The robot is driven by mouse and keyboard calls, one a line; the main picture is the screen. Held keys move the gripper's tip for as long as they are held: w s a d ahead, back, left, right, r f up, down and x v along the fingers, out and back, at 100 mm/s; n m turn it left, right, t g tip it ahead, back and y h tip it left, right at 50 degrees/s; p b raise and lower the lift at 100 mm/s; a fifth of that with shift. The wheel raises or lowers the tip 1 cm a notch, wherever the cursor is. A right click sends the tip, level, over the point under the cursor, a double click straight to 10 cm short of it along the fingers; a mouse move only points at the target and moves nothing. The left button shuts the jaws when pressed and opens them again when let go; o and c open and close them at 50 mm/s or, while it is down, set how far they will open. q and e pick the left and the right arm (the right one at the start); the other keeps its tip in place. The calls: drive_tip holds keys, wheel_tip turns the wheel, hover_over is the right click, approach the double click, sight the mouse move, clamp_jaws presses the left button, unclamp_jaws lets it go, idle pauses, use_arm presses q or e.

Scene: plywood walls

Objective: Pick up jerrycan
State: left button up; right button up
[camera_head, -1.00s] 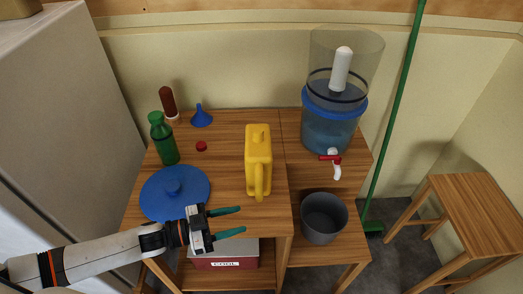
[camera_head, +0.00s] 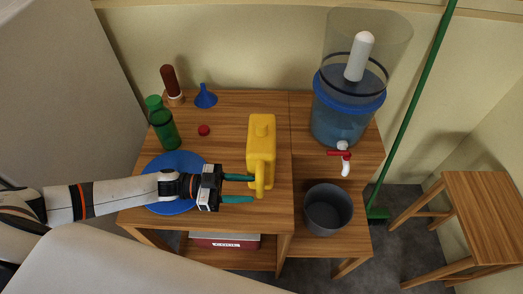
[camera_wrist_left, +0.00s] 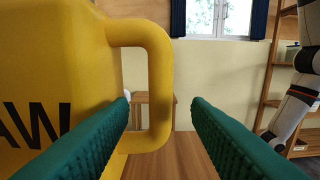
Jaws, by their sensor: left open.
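The yellow jerrycan (camera_head: 262,145) stands upright on the wooden table, with its handle on the near side. In the left wrist view the jerrycan (camera_wrist_left: 50,75) fills the left side, with dark letters on its face. Its looped handle (camera_wrist_left: 158,85) reaches in between the lines of the two fingers. My left gripper (camera_head: 238,188) is open, its green fingers pointing right, at the near end of the jerrycan by the handle. In the wrist view the left gripper (camera_wrist_left: 160,110) holds nothing. Whether a finger touches the handle, I cannot tell. My right gripper is not in view.
A blue round lid (camera_head: 165,170) lies under my left arm. A green bottle (camera_head: 162,125), red cap (camera_head: 204,130) and blue funnel (camera_head: 206,96) stand left of the jerrycan. A water dispenser (camera_head: 348,110) and grey bucket (camera_head: 328,210) are to the right.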

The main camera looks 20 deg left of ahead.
sight(260, 188)
use_arm(q)
drive_tip(key=x, duration=0.4)
drive_tip(key=shift+d+p, duration=0.3)
drive_tip(key=shift+p, duration=0.1)
clamp_jaws()
drive_tip(key=shift+r, duration=0.15)
